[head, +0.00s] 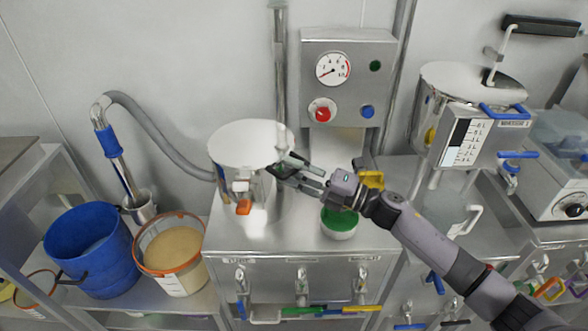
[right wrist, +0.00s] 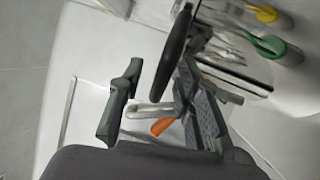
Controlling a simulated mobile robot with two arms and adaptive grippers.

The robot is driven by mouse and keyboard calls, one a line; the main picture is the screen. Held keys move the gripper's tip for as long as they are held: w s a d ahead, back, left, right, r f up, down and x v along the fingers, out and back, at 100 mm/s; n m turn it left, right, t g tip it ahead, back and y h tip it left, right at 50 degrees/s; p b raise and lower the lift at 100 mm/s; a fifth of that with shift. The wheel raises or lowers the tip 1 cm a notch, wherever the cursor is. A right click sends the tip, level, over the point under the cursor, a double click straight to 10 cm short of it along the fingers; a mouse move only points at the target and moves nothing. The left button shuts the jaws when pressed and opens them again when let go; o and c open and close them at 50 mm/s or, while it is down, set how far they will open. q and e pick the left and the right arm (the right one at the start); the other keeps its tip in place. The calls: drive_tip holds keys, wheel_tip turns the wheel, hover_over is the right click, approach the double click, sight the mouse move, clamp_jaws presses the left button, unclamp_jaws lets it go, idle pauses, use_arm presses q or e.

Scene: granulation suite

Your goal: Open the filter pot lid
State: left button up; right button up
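The filter pot (head: 262,210) is a steel vessel on the middle bench in the head view. Its round, pale lid (head: 240,143) lies flat on top and looks closed. An orange-tipped latch (head: 244,207) sits on the pot's front, and an orange piece also shows in the right wrist view (right wrist: 162,126). My right gripper (head: 282,172) is at the lid's right edge. In the right wrist view its fingers (right wrist: 155,105) are apart, with a pale bent handle (right wrist: 150,112) showing between them; I cannot tell whether they touch it. My left gripper is not in view.
A control box (head: 349,80) with a gauge stands behind the bench. A green-topped cup (head: 340,222) is below my right forearm. A blue bucket (head: 90,250) and a tan-filled bucket (head: 173,250) stand left. Another steel vessel (head: 430,110) stands right.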

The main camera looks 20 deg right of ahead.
clamp_jaws()
idle(0.3)
idle(0.6)
